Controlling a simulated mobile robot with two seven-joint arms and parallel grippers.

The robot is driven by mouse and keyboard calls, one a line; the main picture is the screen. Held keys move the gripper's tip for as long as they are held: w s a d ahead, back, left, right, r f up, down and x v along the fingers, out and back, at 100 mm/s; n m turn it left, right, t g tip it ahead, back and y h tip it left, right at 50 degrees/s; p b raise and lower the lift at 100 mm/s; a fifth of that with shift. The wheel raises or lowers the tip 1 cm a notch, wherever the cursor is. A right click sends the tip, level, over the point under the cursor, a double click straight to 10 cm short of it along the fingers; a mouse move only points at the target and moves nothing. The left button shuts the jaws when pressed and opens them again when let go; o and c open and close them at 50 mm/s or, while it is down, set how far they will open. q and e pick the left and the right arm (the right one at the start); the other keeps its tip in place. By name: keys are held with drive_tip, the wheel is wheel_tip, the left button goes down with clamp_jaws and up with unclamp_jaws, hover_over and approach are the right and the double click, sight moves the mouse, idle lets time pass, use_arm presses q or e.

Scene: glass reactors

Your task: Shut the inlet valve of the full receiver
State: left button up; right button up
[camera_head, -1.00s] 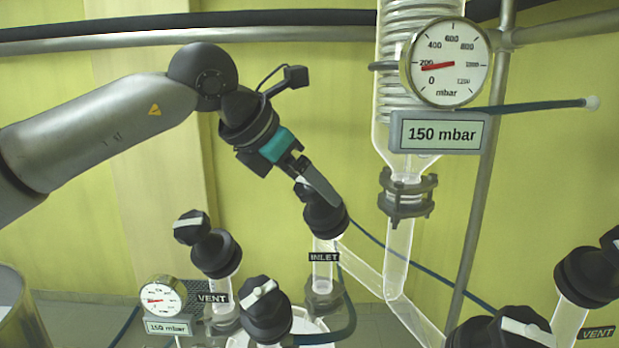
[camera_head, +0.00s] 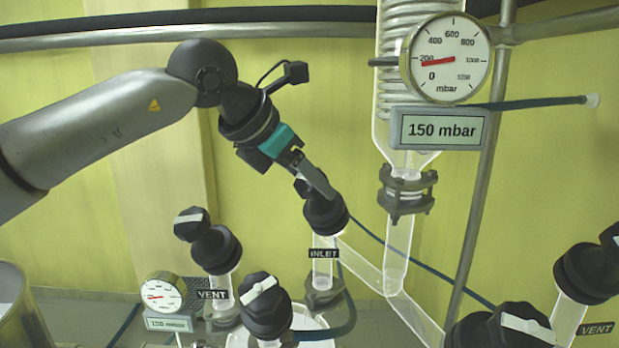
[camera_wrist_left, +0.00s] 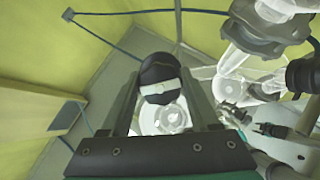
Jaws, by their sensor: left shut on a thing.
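The valve labelled INLET (camera_head: 324,254) has a black body (camera_head: 325,215) on a clear glass tube, left of the large condenser. My left gripper (camera_head: 318,184) reaches it from the upper left and is shut on its knob, which the fingers partly hide in the head view. In the left wrist view, the black knob with a white bar (camera_wrist_left: 159,88) sits between the two fingers of the left gripper (camera_wrist_left: 160,95). The white bar lies roughly across the gap. The receiver below is mostly out of view, so its level cannot be told. My right gripper is not in view.
A VENT valve (camera_head: 215,248) stands to the left, another black valve (camera_head: 265,305) in front. More valves (camera_head: 500,328) stand at lower right. A large gauge (camera_head: 447,60) with a 150 mbar display (camera_head: 438,130) hangs by the condenser. A small gauge (camera_head: 161,293) is at lower left.

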use_arm(q)
drive_tip(key=shift+m, duration=0.3)
drive_tip(key=m, duration=0.3)
drive_tip(key=shift+m+g, duration=0.3)
drive_tip(key=shift+g, duration=0.1)
drive_tip(key=m+g+p, duration=0.1)
drive_tip(key=m, duration=0.4)
drive_tip(key=shift+r+m+h+p, duration=0.15)
drive_tip(key=shift+m+h+p, duration=0.15)
drive_tip(key=m+g+p, duration=0.1)
drive_tip(key=m, duration=0.3)
drive_tip(key=shift+s+m, duration=0.1)
drive_tip(key=shift+m, duration=0.3)
drive_tip(key=m+g+y, duration=0.1)
drive_tip(key=m, duration=0.3)
drive_tip(key=m+y, duration=0.1)
drive_tip(key=m, duration=0.3)
drive_tip(key=m+y, duration=0.1)
drive_tip(key=m, duration=0.3)
drive_tip(key=m+y, duration=0.1)
drive_tip(key=m, duration=0.3)
drive_tip(key=shift+a, duration=0.1)
drive_tip(key=shift+f+m+y, duration=0.2)
drive_tip(key=shift+m+y, duration=0.1)
drive_tip(key=shift+m, duration=1.5)
